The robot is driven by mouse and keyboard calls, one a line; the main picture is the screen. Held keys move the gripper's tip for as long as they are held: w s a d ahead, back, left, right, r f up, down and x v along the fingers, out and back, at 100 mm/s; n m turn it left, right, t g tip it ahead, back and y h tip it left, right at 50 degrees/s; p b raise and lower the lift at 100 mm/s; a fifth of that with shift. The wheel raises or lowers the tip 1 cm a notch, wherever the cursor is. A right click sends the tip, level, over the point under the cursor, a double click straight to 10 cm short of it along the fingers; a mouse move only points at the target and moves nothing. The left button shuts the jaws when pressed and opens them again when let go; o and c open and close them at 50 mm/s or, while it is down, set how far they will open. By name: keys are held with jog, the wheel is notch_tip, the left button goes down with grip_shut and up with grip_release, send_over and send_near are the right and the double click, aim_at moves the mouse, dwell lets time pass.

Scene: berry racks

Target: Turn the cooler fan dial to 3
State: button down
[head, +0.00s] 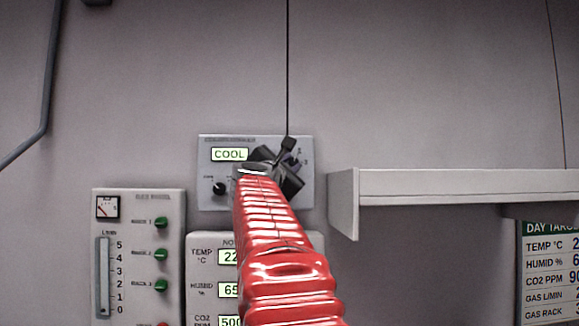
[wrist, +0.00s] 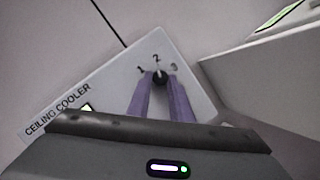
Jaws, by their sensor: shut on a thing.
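The ceiling cooler panel (head: 222,172) is a light box on the wall with a lit COOL display; its tilted face also shows in the wrist view (wrist: 112,88). The fan dial (wrist: 160,79) is a small black knob with marks 1, 2 and 3 above it. A pale line on it appears to point at about 2. My gripper (wrist: 160,84) is shut on the dial, with one purple finger on each side. In the head view my gripper (head: 282,166) covers the dial and the right part of the panel.
A second small black knob (head: 219,188) sits at the panel's lower left. A white shelf (head: 450,187) juts from the wall to the right, close to the panel. A panel with green knobs (head: 137,200) and a readings board (head: 203,241) are below and left.

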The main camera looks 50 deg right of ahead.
jog(key=m+g, duration=0.1)
jog(key=m, duration=0.3)
jog(key=shift+r+g+y, duration=0.2)
jog(key=shift+g+y, duration=0.1)
jog(key=shift+g, duration=0.1)
jog(key=m+y, duration=0.1)
jog(key=m, duration=0.2)
jog(key=shift+r+m+g, duration=0.15)
jog(key=shift+m+g, duration=0.15)
jog(key=shift+g, duration=0.1)
jog(key=shift+d+r+m+y, duration=0.1)
jog(key=shift+m+y, duration=0.8)
jog(key=shift+m, duration=0.7)
jog(key=shift+m+y, duration=0.5)
jog(key=shift+m, duration=0.4)
